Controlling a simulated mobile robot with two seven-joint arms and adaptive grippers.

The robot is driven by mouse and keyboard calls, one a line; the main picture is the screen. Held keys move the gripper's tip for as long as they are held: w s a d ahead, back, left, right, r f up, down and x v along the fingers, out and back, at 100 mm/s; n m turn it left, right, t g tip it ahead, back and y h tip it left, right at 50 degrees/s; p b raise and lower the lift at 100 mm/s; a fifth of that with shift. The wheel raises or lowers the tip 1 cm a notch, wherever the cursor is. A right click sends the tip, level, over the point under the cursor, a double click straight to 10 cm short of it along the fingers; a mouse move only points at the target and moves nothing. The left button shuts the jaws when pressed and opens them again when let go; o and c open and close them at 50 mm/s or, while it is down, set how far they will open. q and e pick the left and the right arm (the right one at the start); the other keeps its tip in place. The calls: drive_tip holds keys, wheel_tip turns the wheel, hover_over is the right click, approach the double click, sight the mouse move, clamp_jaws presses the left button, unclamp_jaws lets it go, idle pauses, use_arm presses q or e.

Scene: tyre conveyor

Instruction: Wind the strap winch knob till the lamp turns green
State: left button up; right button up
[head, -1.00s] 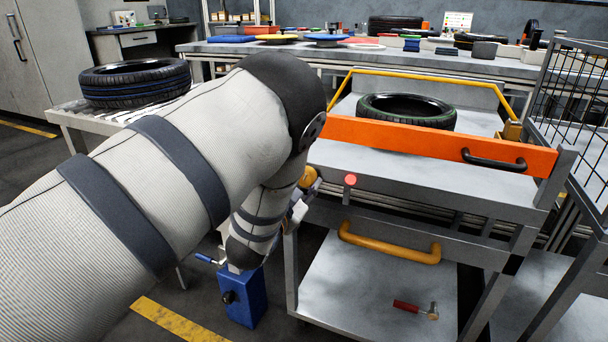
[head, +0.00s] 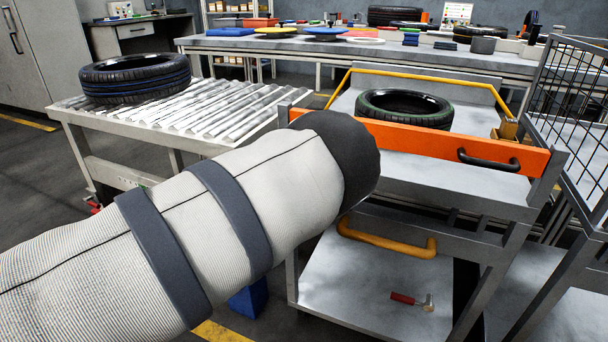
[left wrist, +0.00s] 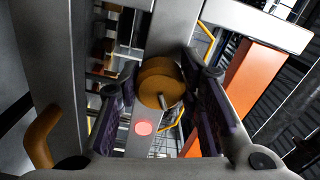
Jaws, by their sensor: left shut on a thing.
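The winch knob (left wrist: 160,84) is a round orange-yellow knob with a short grey pin, seen in the left wrist view against the grey cart frame. My left gripper (left wrist: 160,78) has its dark fingers on both sides of the knob and is shut on it. The lamp (left wrist: 143,127) is a round disc beside the knob and glows pinkish red. In the head view my left arm covers the knob, the lamp and the gripper. I cannot make out the strap. My right gripper is not in view.
The grey cart (head: 470,185) carries a tyre (head: 405,108) behind an orange bar (head: 400,138). A yellow handle (head: 385,240) sits above its lower shelf, where a red-handled hammer (head: 410,301) lies. A roller table (head: 215,112) holds another tyre (head: 135,77). A wire cage (head: 575,110) stands right.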

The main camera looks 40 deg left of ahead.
use_arm(q)
drive_tip(key=shift+m, duration=0.3)
drive_tip(key=o, duration=1.2)
drive_tip(key=v, duration=1.2)
drive_tip(key=shift+s, duration=0.1)
drive_tip(key=shift+a, duration=0.1)
